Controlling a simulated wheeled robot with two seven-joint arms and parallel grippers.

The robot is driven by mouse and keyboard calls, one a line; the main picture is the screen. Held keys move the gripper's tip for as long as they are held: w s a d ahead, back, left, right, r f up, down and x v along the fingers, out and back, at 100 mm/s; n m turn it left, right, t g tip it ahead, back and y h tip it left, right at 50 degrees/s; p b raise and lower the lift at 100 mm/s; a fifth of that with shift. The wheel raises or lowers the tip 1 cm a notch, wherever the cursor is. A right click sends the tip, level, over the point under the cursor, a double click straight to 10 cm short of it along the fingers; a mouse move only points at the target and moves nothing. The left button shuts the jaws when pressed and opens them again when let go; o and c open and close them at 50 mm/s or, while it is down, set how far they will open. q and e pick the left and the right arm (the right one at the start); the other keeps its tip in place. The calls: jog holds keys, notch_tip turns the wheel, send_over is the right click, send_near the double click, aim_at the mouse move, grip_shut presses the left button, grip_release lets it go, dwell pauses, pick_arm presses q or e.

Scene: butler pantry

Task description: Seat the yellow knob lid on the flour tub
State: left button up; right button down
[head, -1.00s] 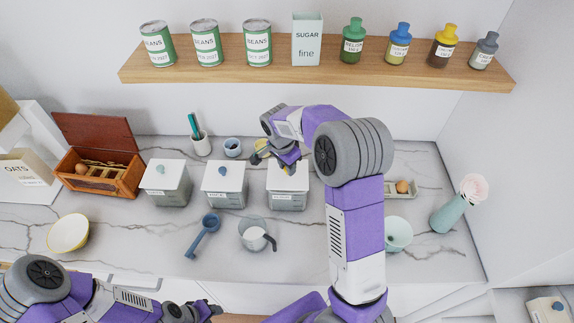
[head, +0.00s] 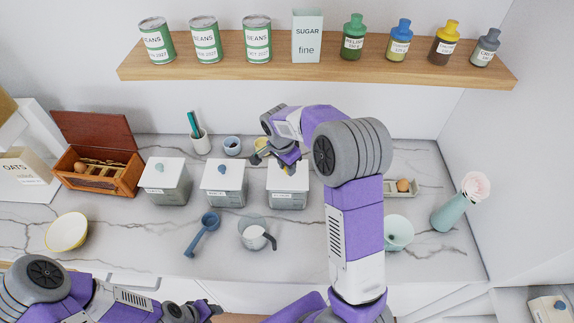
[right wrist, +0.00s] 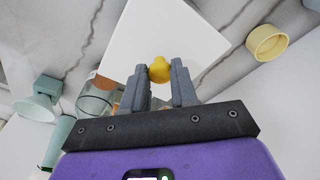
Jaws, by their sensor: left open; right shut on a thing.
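The yellow knob lid is a white square plate in the right wrist view (right wrist: 165,35), with a round yellow knob (right wrist: 160,70) between my right gripper's fingers (right wrist: 160,85). In the head view my right gripper (head: 287,163) reaches down over the lid (head: 278,181) from behind, shut on the knob. The lid lies over the rightmost tub (head: 289,201), a clear-grey box with a label too small to read. It looks level there; I cannot tell whether a gap remains below it. My left gripper (head: 208,312) is open and empty at the bottom edge, away from the tubs.
Two similar tubs with a teal-knobbed lid (head: 164,181) and a blue-knobbed lid (head: 222,182) stand to the left. A yellow dish (right wrist: 268,42) and a pale green bowl (head: 397,232) stand nearby.

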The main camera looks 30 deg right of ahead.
jog(key=shift+f, duration=0.25)
dwell(0.4)
jog(key=c, duration=0.8)
grip_release()
jog(key=shift+o, duration=0.3)
jog(key=o, duration=0.4)
jog(key=shift+r, duration=0.1)
jog(key=shift+r+p, duration=2.35)
jog(key=shift+r, duration=1.15)
jog(key=shift+f, duration=0.1)
